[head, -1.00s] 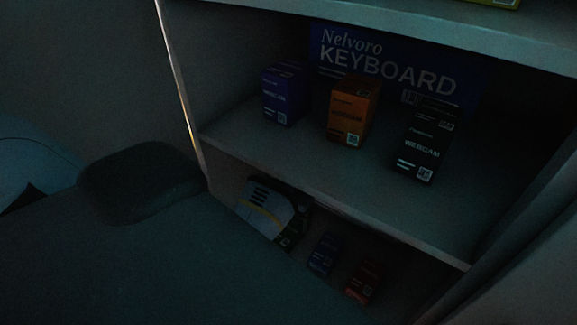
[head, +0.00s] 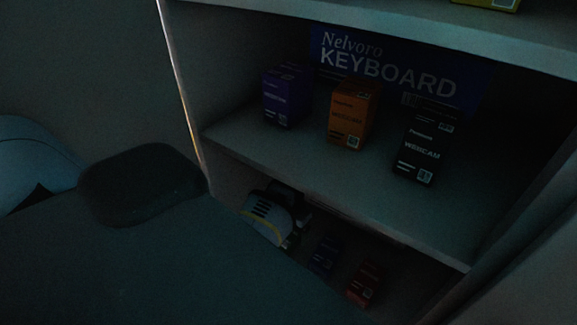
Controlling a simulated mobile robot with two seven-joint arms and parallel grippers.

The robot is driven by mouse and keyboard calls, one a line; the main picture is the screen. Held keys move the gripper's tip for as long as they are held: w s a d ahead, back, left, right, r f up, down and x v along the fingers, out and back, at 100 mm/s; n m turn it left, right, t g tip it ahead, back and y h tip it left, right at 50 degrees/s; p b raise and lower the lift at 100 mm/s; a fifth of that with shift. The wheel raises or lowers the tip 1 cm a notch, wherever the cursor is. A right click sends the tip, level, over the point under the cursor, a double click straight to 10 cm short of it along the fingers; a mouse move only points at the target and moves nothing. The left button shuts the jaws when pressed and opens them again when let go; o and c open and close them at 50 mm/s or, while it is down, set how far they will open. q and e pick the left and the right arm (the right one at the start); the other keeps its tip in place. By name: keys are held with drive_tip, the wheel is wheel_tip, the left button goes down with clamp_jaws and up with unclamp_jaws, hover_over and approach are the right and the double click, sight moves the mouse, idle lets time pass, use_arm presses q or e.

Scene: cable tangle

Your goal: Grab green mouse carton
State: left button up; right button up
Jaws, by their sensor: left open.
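I cannot make out a green mouse carton in this dark head view. My left gripper (head: 297,226) is at the left end of the lower shelf, its pale housing with a yellow stripe turned toward me. Its jaws are open; the fingers are dark and partly hidden behind the housing. A dark shape by the fingers is too dim to name. A blue carton (head: 324,256) and a red carton (head: 364,284) stand to the right of the gripper on the lower shelf, apart from it. My right gripper is not in view.
The middle shelf (head: 300,165) holds a purple carton (head: 286,98), an orange carton (head: 350,115), a black webcam carton (head: 421,145) and a blue keyboard box (head: 390,62) behind. Its front edge overhangs the lower shelf. A yellow box (head: 490,3) shows at the top.

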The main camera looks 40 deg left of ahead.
sight(290, 230)
use_arm(q)
drive_tip(key=shift+f, duration=1)
drive_tip(key=c, duration=1.1)
drive_tip(key=shift+c, duration=0.2)
drive_tip(key=shift+r, duration=0.15)
wheel_tip(290, 230, up, 10)
drive_tip(key=shift+f, duration=0.1)
